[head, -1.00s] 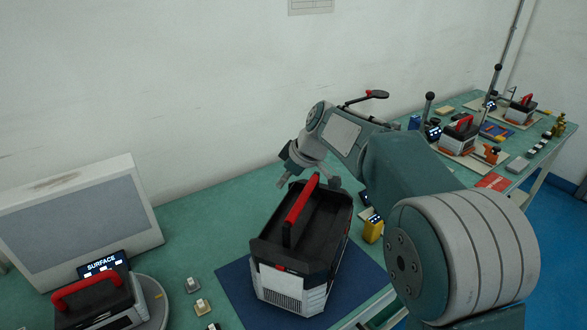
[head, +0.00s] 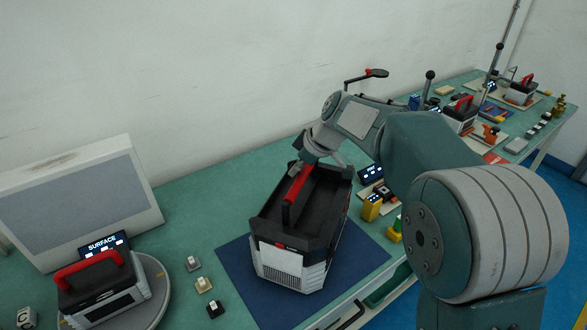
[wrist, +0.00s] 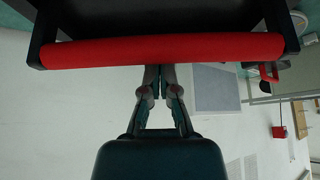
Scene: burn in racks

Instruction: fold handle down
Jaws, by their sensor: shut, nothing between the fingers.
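A black and white box-shaped unit (head: 290,262) stands on a dark blue mat (head: 239,285) on the green bench. Its red-gripped handle (head: 297,187) stands up above the black top tray. In the wrist view the red bar (wrist: 110,51) runs across the top of the picture. My gripper (wrist: 160,70) is shut and empty, with its fingertips at the edge of the bar; I cannot tell whether they touch it. In the head view my gripper (head: 306,165) is at the handle's far end, beside it, and its fingertips are partly hidden.
A second red-handled unit (head: 100,290) sits on a round grey stand at left, near a large grey panel (head: 85,200). Small keycap-like blocks (head: 203,285) lie left of the mat. A yellow block (head: 371,208) and a small display (head: 370,172) stand to the right.

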